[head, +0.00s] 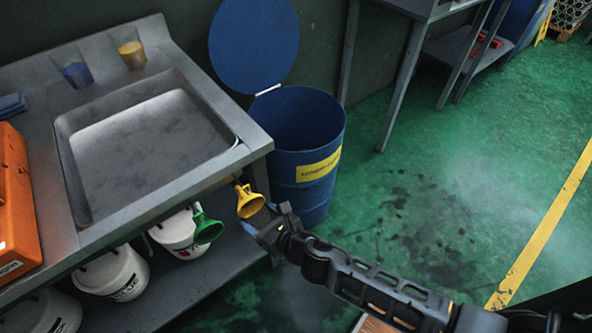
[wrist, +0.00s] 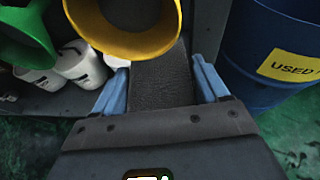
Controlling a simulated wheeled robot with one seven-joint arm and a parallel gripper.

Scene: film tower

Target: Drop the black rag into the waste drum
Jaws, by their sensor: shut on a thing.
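The waste drum (head: 312,187) is blue and stands beside the bench, its round lid (head: 254,42) raised and its top open. Its side and a yellow label starting "USED" show at the right of the wrist view (wrist: 262,92). My gripper (head: 262,228) is in front of the drum and lower than its rim, near the bench's corner. In the wrist view, its blue fingers are shut on the black rag (wrist: 163,85), a dark textured piece. The rag's far end is hidden behind a yellow funnel. I cannot make out the rag in the head view.
The yellow funnel (head: 249,203) and a green funnel (head: 207,228) hang at the edge of the bench (head: 237,162), close to my gripper. White buckets (head: 118,272) stand on the shelf below. Two beakers and an orange case (head: 16,200) are on top. Green floor is open at right.

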